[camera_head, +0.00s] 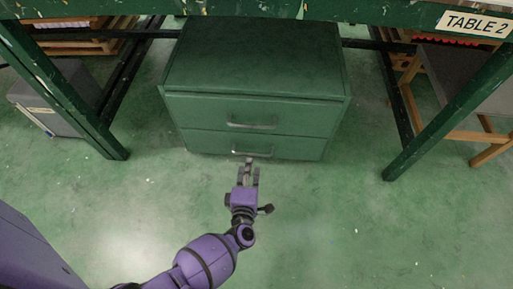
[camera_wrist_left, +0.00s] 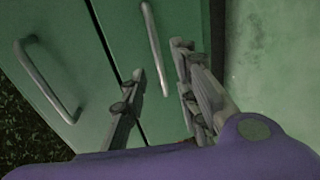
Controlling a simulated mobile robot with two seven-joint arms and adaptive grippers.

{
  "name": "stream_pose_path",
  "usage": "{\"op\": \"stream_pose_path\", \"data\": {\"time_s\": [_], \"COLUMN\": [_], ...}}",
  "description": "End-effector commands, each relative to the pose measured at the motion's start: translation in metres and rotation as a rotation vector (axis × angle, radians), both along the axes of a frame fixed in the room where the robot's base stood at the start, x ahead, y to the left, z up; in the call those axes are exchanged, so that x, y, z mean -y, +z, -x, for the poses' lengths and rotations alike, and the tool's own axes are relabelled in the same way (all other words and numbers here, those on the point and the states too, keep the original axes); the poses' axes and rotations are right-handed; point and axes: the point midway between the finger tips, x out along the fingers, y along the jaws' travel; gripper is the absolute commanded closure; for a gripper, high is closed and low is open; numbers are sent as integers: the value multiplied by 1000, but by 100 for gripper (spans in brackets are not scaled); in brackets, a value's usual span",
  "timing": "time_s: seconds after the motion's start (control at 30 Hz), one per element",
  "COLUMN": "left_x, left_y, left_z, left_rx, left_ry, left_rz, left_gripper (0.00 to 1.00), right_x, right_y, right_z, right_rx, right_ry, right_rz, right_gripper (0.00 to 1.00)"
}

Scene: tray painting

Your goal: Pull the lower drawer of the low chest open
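The green low chest (camera_head: 258,60) stands under the table with two drawers, both flush with its front. The lower drawer (camera_head: 300,148) has a metal bar handle (camera_head: 252,154), and the upper drawer (camera_head: 300,114) has a similar one. My left gripper (camera_head: 249,164) is in front of the lower drawer, its tips at the handle. In the left wrist view, the lower handle (camera_wrist_left: 154,45) reaches down between the two spread fingers (camera_wrist_left: 159,64), with gaps visible beside it. The upper handle (camera_wrist_left: 47,82) is farther left. My right gripper is not in view.
The table's green frame (camera_head: 350,10) crosses above the chest, with legs on both sides (camera_head: 440,125). A grey box (camera_head: 45,110) stands at the left and a wooden-legged stool (camera_head: 470,85) at the right. The floor (camera_head: 350,220) before the chest is clear.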

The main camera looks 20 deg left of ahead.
Motion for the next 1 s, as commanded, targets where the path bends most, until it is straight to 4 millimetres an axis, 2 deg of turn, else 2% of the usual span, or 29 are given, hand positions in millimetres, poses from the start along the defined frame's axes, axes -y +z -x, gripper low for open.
{"op": "stream_pose_path", "data": {"time_s": [0.2, 0.43, 0.63, 0.83, 1.0], "left_x": [-9, -17, -20, -20, -20], "left_y": [-6, -13, -14, -14, -14], "left_z": [-31, -61, -70, -70, -70], "left_rx": [3, 2, 0, 0, 0], "left_ry": [-1, -3, -3, -3, -3], "left_rz": [-4, -3, -3, -3, -3], "left_gripper": [72, 72, 72, 72, 93], "right_x": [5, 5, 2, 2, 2], "right_y": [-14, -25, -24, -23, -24], "right_z": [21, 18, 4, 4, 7], "right_rx": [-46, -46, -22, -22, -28], "right_ry": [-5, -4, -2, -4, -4], "right_rz": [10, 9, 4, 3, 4], "right_gripper": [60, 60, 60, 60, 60]}}
